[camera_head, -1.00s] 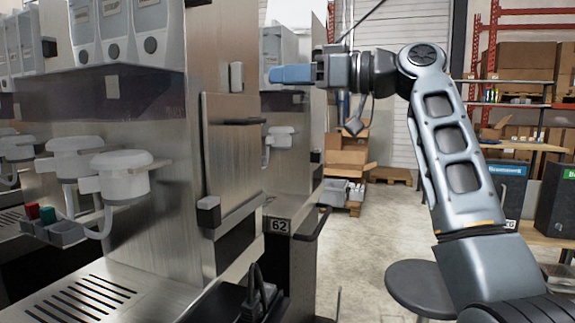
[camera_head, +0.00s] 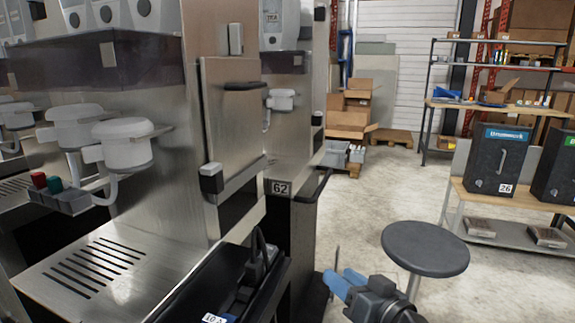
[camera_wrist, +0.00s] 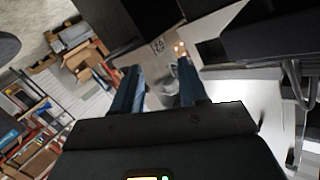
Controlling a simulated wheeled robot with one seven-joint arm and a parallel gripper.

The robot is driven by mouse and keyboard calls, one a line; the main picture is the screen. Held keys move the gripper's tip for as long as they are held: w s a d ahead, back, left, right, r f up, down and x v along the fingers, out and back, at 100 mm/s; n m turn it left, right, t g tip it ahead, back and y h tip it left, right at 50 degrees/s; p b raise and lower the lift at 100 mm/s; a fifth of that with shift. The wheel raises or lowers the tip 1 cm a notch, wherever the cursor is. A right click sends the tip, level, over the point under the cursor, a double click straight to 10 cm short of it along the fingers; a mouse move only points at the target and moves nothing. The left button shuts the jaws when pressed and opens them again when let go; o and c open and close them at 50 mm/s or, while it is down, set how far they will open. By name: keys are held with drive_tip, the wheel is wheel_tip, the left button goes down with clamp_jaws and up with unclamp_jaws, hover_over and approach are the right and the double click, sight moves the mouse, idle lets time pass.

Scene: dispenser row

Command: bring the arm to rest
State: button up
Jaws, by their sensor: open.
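My gripper (camera_head: 345,282) shows at the lower middle of the head view, low in front of the round stool and to the right of the machine. Its blue fingers are apart with nothing between them. In the wrist view the two blue fingers (camera_wrist: 160,88) also stand apart and empty. Most of my arm is below the edge of the head view.
The steel dispenser machine (camera_head: 130,230) fills the left, with a dark tray (camera_head: 215,285) at its front. A dark round stool (camera_head: 425,247) stands right of my gripper. A bench (camera_head: 515,198) with black boxes is farther right. Open floor lies between.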

drive_tip(key=s+d+f+m+h+p, duration=0.1)
drive_tip(key=s+d+f+h, duration=0.15)
drive_tip(key=s, duration=0.55)
drive_tip(key=s+d+f+m+h, duration=0.15)
drive_tip(key=s+f, duration=0.25)
drive_tip(key=s, duration=0.4)
drive_tip(key=s+d+f+m+h+p, duration=0.1)
drive_tip(key=s+d+f+h, duration=0.15)
drive_tip(key=s, duration=0.45)
drive_tip(key=s+d+r, duration=0.1)
drive_tip(key=s+r, duration=0.2)
drive_tip(key=s, duration=0.5)
drive_tip(key=s+d+r+n+h, duration=0.1)
drive_tip(key=s+r, duration=0.3)
drive_tip(key=s, duration=0.4)
drive_tip(key=s+d+r+p, duration=0.1)
drive_tip(key=s+r, duration=0.3)
drive_tip(key=s, duration=0.4)
drive_tip(key=shift+d+r+n+t, duration=0.2)
drive_tip(key=shift+d+n+t, duration=0.15)
drive_tip(key=shift+d, duration=0.25)
